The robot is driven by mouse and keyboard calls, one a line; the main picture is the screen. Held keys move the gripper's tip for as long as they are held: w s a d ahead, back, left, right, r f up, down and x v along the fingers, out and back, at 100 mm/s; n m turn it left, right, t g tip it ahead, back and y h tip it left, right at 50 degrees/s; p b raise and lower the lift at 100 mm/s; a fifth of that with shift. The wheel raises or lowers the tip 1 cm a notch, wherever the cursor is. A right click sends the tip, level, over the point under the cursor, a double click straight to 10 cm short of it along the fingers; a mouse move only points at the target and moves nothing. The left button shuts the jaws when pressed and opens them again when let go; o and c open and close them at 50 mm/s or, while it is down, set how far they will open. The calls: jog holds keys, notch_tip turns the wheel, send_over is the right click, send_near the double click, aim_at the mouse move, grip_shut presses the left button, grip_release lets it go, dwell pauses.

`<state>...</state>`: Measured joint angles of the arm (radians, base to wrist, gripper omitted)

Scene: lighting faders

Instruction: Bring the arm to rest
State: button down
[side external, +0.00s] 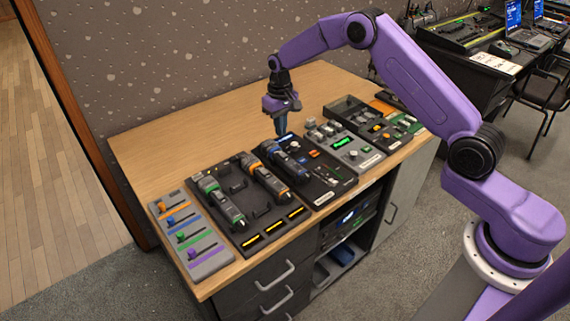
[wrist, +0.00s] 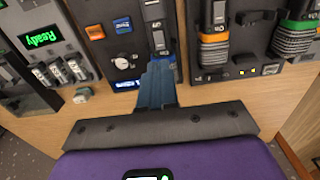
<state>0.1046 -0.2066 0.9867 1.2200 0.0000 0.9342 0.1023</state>
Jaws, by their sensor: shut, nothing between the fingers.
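My gripper (side external: 281,125) points down above the back edge of the row of consoles in the side external view. Its blue fingers are shut and hold nothing. They also show in the wrist view (wrist: 157,88), in front of a black console with an orange and a blue button (wrist: 122,26). In the side external view this console (side external: 336,179) has a blue-marked handheld device on its left part. Whether the fingertips touch the console or hang above it, I cannot tell.
A grey fader board (side external: 204,262) with coloured knobs is at the left end of the wooden table (side external: 160,150). Beside it a black dock (side external: 262,229) holds two handheld devices. A grey console with a green display (side external: 352,151) stands to the right. The table behind is mostly bare.

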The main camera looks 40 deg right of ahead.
jog(key=s+a+r+n, duration=0.3)
jog(key=s+a+r, duration=0.25)
jog(key=s, duration=0.45)
jog(key=s+a+r+n, duration=0.3)
jog(key=s+a+r, duration=0.3)
jog(key=s, duration=0.4)
jog(key=s+d+r+n, duration=0.1)
jog(key=s+d+n, duration=0.2)
jog(key=s, duration=1)
jog(key=s+d+r+n, duration=0.2)
jog(key=s+d, duration=0.4)
jog(key=s, duration=0.6)
jog(key=shift+s+d+r+n, duration=0.2)
jog(key=shift+s+d+n, duration=0.2)
jog(key=shift+n, duration=0.4)
jog(key=shift+w, duration=0.1)
